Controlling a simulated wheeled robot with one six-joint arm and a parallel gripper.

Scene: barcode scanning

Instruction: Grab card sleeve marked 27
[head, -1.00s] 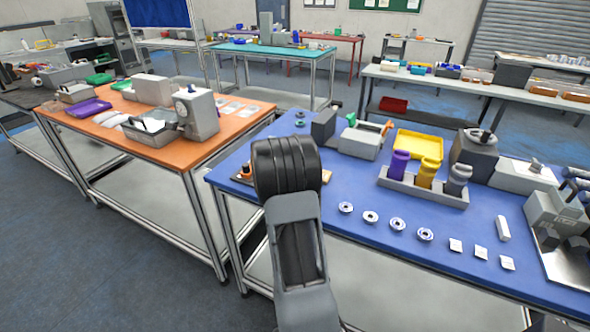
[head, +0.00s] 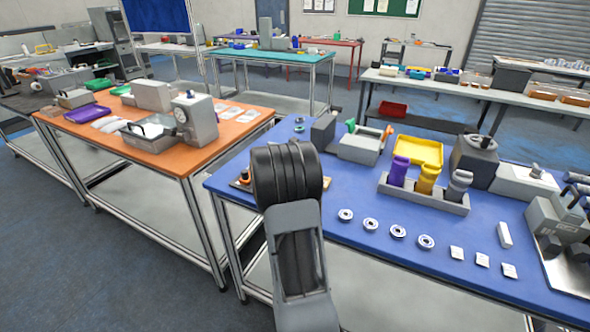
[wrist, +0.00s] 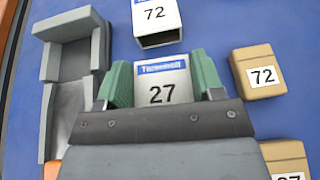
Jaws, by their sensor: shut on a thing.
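The card sleeve marked 27 (wrist: 162,88) is white with a blue band at its top edge. In the wrist view it sits between the two green fingers of my gripper (wrist: 160,65). My gripper is shut on it, a finger against each side. The gripper's dark body hides the sleeve's lower part. In the head view my own arm hides the gripper and the sleeve. Whether the sleeve still touches the table cannot be told.
A white sleeve marked 72 (wrist: 157,18) lies just beyond the held one. A brown box marked 72 (wrist: 258,77) is to the right, another brown box (wrist: 288,152) below it. A grey holder (wrist: 72,65) stands close on the left. The blue table (head: 400,275) has bare surface near its front.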

